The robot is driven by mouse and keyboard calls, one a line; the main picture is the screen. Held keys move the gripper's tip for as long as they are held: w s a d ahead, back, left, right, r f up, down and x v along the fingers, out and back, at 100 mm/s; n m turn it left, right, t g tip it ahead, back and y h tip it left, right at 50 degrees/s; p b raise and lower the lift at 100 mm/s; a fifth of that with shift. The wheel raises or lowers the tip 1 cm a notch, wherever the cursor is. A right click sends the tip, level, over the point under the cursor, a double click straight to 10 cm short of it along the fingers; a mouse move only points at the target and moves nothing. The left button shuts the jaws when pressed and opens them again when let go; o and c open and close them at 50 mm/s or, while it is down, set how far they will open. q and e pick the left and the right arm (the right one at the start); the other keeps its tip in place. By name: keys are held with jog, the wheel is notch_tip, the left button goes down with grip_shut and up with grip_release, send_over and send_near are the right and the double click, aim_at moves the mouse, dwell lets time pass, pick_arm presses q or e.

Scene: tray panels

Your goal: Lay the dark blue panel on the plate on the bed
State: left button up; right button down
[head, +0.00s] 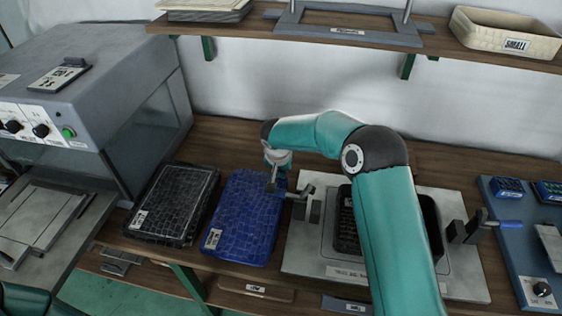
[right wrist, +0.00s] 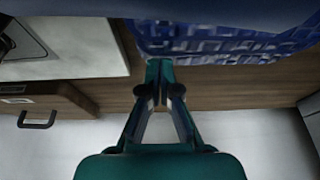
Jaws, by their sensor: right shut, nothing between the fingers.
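The dark blue panel (head: 243,222) lies flat on the wooden bench, with a white label at its near left corner. My right gripper (head: 273,184) is shut and empty at the panel's far right part; whether it touches is unclear. In the right wrist view the shut fingertips (right wrist: 165,75) are beside the panel's blue edge (right wrist: 225,42). The grey bed (head: 306,252) is right of the panel, with a clamp on each side. A black tray-like plate (head: 434,222) sits on it, largely hidden by my right arm. My left gripper is not in view.
A black panel (head: 172,205) lies left of the blue one. A grey machine (head: 95,95) stands at left, and a blue tool board (head: 520,262) is at right. A shelf (head: 285,28) with a beige bin (head: 505,38) hangs above. Drawers are below the bench.

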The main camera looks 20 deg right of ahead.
aim_at(278, 185)
jog(key=shift+s+a+r, duration=0.1)
jog(key=shift+s+a, duration=0.35)
jog(key=shift+s, duration=0.3)
jog(key=shift+a, duration=0.1)
jog(key=s+b, duration=0.1)
jog(key=s+a+b, duration=0.1)
jog(key=b, duration=0.1)
jog(key=shift+a+f, duration=0.2)
jog(key=shift+f, duration=0.1)
jog(key=shift+s+a+r+b, duration=0.15)
jog(key=shift+s+a+b, duration=0.1)
jog(key=shift+s+b, duration=0.25)
jog(key=shift+r, duration=0.1)
jog(key=shift+w+d, duration=0.1)
